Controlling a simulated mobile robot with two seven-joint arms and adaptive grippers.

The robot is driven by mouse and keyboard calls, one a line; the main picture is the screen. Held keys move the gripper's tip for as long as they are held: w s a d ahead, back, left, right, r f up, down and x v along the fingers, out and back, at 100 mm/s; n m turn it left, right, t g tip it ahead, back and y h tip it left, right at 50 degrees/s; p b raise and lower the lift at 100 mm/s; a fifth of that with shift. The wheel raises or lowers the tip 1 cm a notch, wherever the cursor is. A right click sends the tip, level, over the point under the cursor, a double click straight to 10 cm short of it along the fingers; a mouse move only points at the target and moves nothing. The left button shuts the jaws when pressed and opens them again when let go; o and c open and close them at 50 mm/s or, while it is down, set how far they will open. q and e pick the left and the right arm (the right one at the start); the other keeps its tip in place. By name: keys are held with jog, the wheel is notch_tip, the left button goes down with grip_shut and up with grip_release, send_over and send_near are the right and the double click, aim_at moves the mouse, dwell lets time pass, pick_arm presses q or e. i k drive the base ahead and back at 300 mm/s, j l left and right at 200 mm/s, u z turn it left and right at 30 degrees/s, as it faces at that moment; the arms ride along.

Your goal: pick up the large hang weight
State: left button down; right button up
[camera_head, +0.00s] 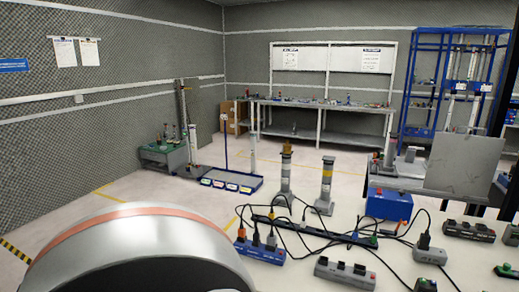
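I cannot make out for certain which thing is the large hang weight. Two upright grey posts stand by the far edge of the near white table: the left post (286,175) has a brownish top, and the right post (326,185) has a yellow band. I cannot tell whether either is a weight. A large pale rounded surface with an orange band fills the lower left and hides what lies behind it. Neither of my grippers is in view.
Power strips (258,247) and tangled black cables cover much of the near white table (300,274). A blue box (388,204) and a grey panel (455,165) stand at right. A workbench (320,106) and blue rack (425,85) stand behind. The middle floor has free room.

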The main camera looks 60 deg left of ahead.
aim_at(287, 148)
jog(key=u, duration=2.15)
jog(key=j+u, duration=0.1)
jog(key=u, duration=0.35)
jog(key=i+u, duration=0.15)
jog(key=u, duration=0.3)
jog(key=i+j+u, duration=0.1)
jog(key=u, duration=0.3)
jog(key=i+u, duration=0.3)
jog(key=i, duration=0.35)
jog(key=i+l+u, duration=0.1)
jog(key=i+u, duration=0.2)
jog(key=i, duration=0.35)
jog(key=i+z, duration=0.35)
jog(key=i, duration=0.25)
jog(key=i+j+z, duration=0.3)
jog(key=i, duration=0.3)
jog(key=i+l+z, duration=0.1)
jog(key=z, duration=0.35)
jog(key=i+z, duration=0.35)
jog(key=z, duration=0.15)
jog(key=i+z, duration=0.2)
jog(key=z, duration=0.25)
jog(key=i+z, duration=0.4)
jog(key=i, duration=0.9)
